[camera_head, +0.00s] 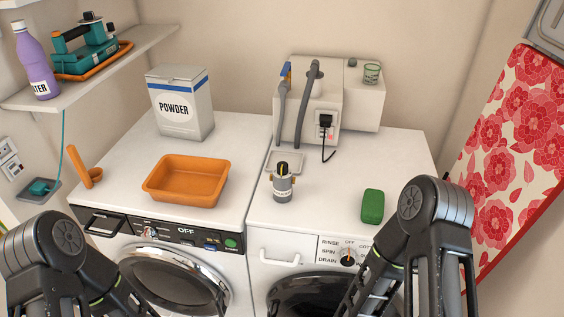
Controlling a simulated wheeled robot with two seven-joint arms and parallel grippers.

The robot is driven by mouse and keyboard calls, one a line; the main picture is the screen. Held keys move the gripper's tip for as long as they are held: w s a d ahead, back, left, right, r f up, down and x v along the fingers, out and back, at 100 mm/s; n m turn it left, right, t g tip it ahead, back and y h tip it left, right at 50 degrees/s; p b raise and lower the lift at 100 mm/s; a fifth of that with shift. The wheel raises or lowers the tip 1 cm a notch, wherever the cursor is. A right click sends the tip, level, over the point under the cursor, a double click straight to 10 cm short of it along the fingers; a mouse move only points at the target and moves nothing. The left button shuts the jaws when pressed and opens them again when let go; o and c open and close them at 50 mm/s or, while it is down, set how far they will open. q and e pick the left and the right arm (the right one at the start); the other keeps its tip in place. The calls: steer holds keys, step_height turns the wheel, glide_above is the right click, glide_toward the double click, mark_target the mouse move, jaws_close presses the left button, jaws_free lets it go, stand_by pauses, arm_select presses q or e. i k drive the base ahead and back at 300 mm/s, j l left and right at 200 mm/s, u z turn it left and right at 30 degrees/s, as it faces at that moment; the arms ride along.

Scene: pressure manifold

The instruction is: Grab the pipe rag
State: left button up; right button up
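I cannot clearly make out a rag on the pipes. A thick grey pipe (303,105) and a thinner grey pipe with a blue handle (282,98) run down the front of the white box at the back of the right machine. A small pale grey flat piece (291,158) lies below the pipes, partly hidden by a canister; I cannot tell whether it is cloth or a tray. My dark arms show at the lower left and lower right, in front of the machines. Neither gripper's fingertips are in view.
Orange basin (186,181), powder box (180,104) and orange scoop (86,168) stand on the left machine. Grey canister (282,184) and green block (372,206) stand on the right machine. A black plug (325,122) and glass (371,74) are behind. The right machine's middle top is clear.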

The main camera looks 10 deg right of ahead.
mark_target(372, 210)
steer(key=z, duration=1.85)
steer(key=i+l, duration=0.35)
steer(key=l, duration=0.2)
